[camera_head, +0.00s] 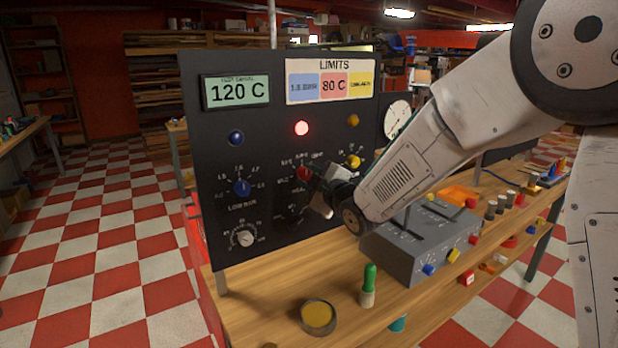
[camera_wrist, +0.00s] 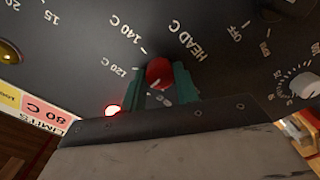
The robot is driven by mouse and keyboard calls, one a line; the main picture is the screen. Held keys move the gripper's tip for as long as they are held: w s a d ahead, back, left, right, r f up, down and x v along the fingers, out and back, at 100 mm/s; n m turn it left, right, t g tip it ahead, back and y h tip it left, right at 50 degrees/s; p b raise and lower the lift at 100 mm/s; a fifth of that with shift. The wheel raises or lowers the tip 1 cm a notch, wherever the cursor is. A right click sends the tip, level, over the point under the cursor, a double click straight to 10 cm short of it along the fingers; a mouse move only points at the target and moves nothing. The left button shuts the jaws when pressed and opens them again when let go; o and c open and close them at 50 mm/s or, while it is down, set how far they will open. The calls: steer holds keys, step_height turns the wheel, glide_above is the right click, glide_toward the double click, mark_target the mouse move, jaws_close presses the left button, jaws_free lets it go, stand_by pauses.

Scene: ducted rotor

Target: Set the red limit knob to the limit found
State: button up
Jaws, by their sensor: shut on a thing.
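The red limit knob (camera_head: 304,173) is on the black panel (camera_head: 235,140), below a lit red lamp (camera_head: 302,128). My gripper (camera_head: 318,190) is at the panel and hides part of the knob in the head view. In the wrist view the red knob (camera_wrist: 159,72) sits between the green fingers of my gripper (camera_wrist: 165,85), which are shut on it. Marks reading 120 C, 140 C and HEAD C show around it; the pointer's setting is hard to tell. The LIMITS card (camera_head: 333,80) shows 80 C on its red field. The green display (camera_head: 240,92) reads 120 C.
A blue knob (camera_head: 241,187) and a yellow knob (camera_head: 354,161) flank the red one on the panel. A white knob (camera_head: 245,239) is below left. A grey control box (camera_head: 420,243), a green-topped peg (camera_head: 368,285) and a round dish (camera_head: 318,316) stand on the wooden bench.

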steer(key=shift+m, duration=0.3)
steer(key=m, duration=0.4)
steer(key=shift+f+m, duration=0.1)
steer(key=shift+m, duration=2.4)
steer(key=o, duration=1)
steer(key=shift+s, duration=0.1)
